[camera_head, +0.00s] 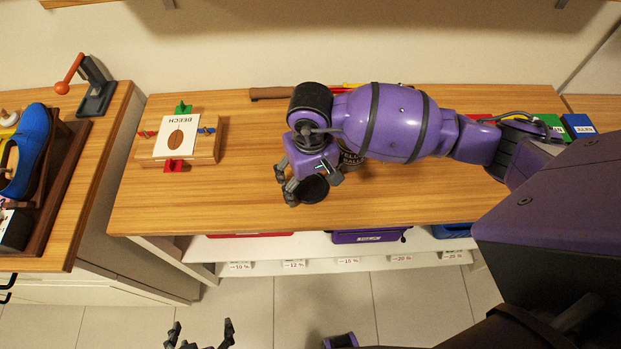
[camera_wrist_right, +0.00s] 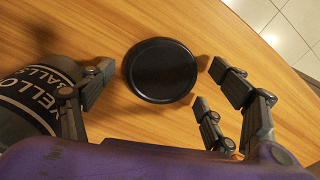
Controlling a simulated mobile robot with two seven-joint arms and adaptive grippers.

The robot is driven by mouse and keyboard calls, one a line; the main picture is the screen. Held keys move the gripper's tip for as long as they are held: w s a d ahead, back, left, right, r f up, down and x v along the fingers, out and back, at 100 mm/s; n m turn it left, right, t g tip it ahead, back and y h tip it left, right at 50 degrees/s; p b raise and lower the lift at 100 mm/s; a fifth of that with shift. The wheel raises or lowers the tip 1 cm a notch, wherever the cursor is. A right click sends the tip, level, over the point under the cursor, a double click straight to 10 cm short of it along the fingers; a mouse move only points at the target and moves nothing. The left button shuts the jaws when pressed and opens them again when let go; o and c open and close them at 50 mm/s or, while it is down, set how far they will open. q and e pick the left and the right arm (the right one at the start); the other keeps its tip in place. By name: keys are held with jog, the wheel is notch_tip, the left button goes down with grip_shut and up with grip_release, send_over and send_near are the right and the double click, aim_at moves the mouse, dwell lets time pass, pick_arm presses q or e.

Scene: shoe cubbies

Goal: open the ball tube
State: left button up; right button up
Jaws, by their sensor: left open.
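The ball tube (camera_wrist_right: 32,98) is dark with a "YELLOW BALLS" label. In the head view its label (camera_head: 350,159) shows partly behind my right arm, and its end is hidden. A round black lid (camera_wrist_right: 160,70) shows apart from the tube, seemingly flat on the wooden top. It also shows in the head view (camera_head: 312,188). My right gripper (camera_wrist_right: 162,80) is open over the lid, fingers on both sides with gaps; its left finger is beside the tube. My left gripper (camera_head: 200,333) is open and empty at the bottom edge of the head view, well away from the tube.
A wooden block with a "BEECH" card (camera_head: 177,138) and coloured knobs stands on the bench (camera_head: 240,200) at left. A blue shoe (camera_head: 28,148) sits on the left counter. Red, green and blue boxes (camera_head: 578,126) line the back right. The bench between block and gripper is clear.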

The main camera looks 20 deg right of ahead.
aim_at(311, 186)
jog(key=shift+r, duration=0.35)
notch_tip(311, 186, up, 12)
dwell(0.4)
jog(key=shift+f, duration=0.15)
